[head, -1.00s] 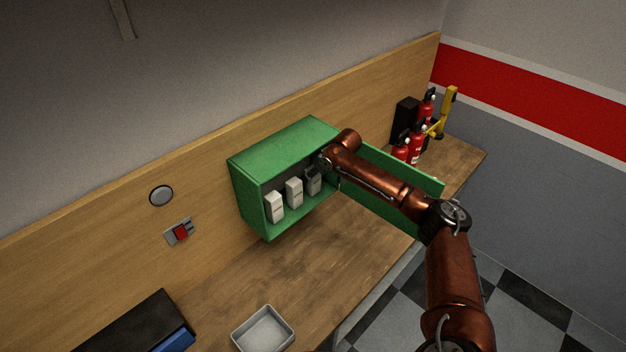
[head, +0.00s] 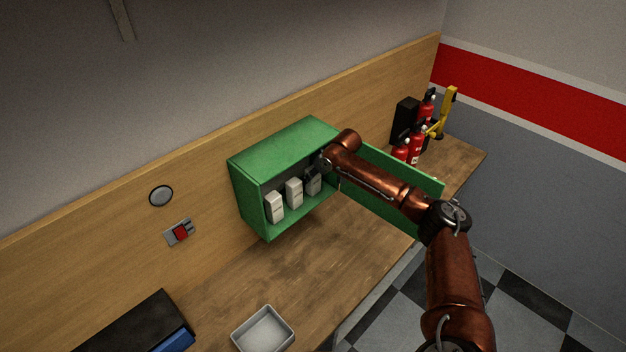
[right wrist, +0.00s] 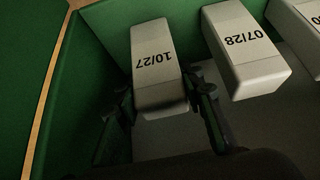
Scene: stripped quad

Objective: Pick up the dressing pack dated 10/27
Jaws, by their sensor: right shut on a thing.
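The dressing pack dated 10/27 (right wrist: 155,60) is a white box with its date printed on top, in the right wrist view. In the head view it is the rightmost pack (head: 313,185) in the green cabinet (head: 283,146). My right gripper (right wrist: 160,100) is shut on it, one finger on each side. In the head view the gripper (head: 314,171) reaches into the cabinet and partly covers the pack. I cannot tell whether the pack is off the shelf. My left gripper is not in view.
A pack dated 07/28 (right wrist: 245,48) stands close beside the held one. A third pack (head: 274,207) is at the cabinet's left. The open green door (head: 425,187) is on the right. A metal tray (head: 263,331) sits on the bench. Red extinguishers (head: 414,145) stand farther right.

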